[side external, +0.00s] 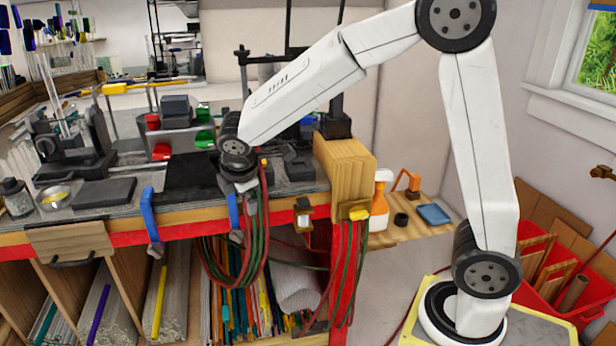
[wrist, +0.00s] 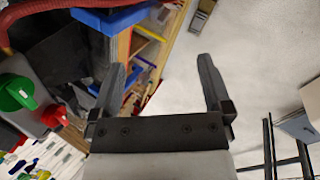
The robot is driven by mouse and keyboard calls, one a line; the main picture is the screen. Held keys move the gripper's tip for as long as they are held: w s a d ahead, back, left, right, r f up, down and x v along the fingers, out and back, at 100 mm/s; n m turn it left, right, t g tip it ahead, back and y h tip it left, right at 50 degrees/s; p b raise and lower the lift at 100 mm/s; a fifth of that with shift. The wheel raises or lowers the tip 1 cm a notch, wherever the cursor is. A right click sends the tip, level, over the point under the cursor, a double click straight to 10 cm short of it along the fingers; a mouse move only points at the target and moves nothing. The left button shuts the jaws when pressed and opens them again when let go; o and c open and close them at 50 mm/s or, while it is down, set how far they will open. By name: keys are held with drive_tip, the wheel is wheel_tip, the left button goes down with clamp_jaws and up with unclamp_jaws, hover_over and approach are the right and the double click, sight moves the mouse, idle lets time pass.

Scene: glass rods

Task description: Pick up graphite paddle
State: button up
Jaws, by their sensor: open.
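My gripper (wrist: 161,78) is open in the wrist view, with two dark fingers spread wide and nothing between them. In the side external view my wrist hangs over the bench's front edge; the fingers cannot be made out there. A flat dark grey slab (side external: 103,192) lies on the bench top at the left and may be the graphite paddle, but I cannot tell for sure. A black flat pad (side external: 190,171) lies beside my wrist. Dark flat shapes (wrist: 62,62) show left of my fingers in the wrist view, apart from them.
The torch with red and green knobs (side external: 204,138) stands behind the pad. Blue clamps (side external: 150,214) grip the bench edge. Red and green hoses (side external: 262,225) hang below my wrist. A wooden block (side external: 344,165) stands to the right. A small metal bowl (side external: 54,198) sits at far left.

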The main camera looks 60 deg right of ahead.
drive_tip(key=w+r+n+t+h, duration=0.2)
drive_tip(key=w+r+n+h, duration=0.1)
drive_tip(key=w+r+n, duration=0.5)
drive_tip(key=n+t+h, duration=0.3)
drive_tip(key=n+h, duration=0.1)
approach(173, 101)
drive_tip(key=x, duration=0.4)
drive_tip(key=shift+d+f, duration=0.2)
drive_tip(key=shift+f, duration=0.3)
drive_tip(key=shift+w+a+r, duration=0.1)
drive_tip(key=shift+w+r, duration=0.15)
drive_tip(key=shift+r, duration=0.2)
drive_tip(key=shift+x, duration=1.3)
drive_tip(key=shift+f, duration=0.1)
drive_tip(key=shift+x, duration=2.55)
drive_tip(key=shift+s, duration=0.1)
drive_tip(key=c, duration=1.2)
